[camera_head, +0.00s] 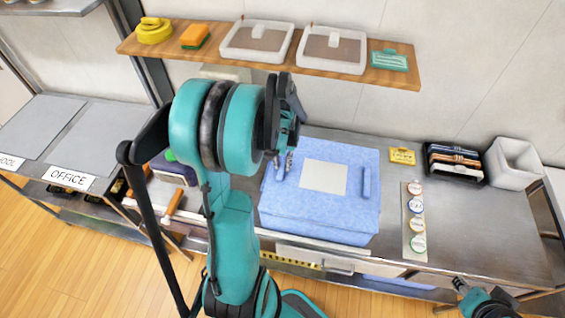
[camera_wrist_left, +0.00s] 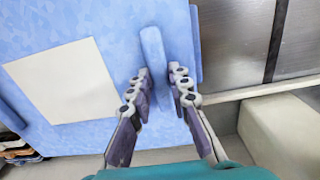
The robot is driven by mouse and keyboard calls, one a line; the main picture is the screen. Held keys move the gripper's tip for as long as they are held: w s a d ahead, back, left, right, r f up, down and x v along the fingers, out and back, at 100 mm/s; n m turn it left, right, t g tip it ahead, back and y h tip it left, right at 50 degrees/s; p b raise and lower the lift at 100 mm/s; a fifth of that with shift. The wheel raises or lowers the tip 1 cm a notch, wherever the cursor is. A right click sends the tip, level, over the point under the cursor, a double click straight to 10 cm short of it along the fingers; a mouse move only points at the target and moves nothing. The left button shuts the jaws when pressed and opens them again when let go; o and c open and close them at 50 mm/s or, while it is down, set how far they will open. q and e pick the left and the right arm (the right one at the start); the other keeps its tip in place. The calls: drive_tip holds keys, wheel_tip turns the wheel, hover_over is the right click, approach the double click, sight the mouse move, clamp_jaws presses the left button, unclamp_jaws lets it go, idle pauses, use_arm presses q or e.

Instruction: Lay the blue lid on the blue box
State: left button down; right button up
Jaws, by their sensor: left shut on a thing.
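The blue lid (camera_head: 345,207) is a flat blue panel with a pale label and two raised bar handles; it is in the middle of the counter in the head view. It also fills much of the left wrist view (camera_wrist_left: 110,18). My left gripper (camera_head: 284,165) is at the lid's left handle, and in the wrist view its fingers (camera_wrist_left: 160,84) are shut on the handle (camera_wrist_left: 153,48). The blue box (camera_head: 310,230) shows only as a blue front side under the lid. I cannot tell whether lid and box touch. My right gripper (camera_head: 485,297) is partly seen at the bottom right.
Right of the lid are a yellow card (camera_head: 402,156), a strip of round badges (camera_head: 409,243), a dark tray (camera_head: 455,163) and a white bin (camera_head: 515,163). A wooden shelf (camera_head: 385,75) with lidded trays hangs behind. The counter's front right is clear.

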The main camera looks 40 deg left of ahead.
use_arm(q)
drive_tip(key=c, duration=0.8)
unclamp_jaws()
drive_tip(key=shift+o, duration=0.2)
drive_tip(key=shift+r, duration=0.2)
wheel_tip(320, 180, up, 9)
drive_tip(key=p, duration=0.6)
drive_tip(key=shift+f, duration=0.15)
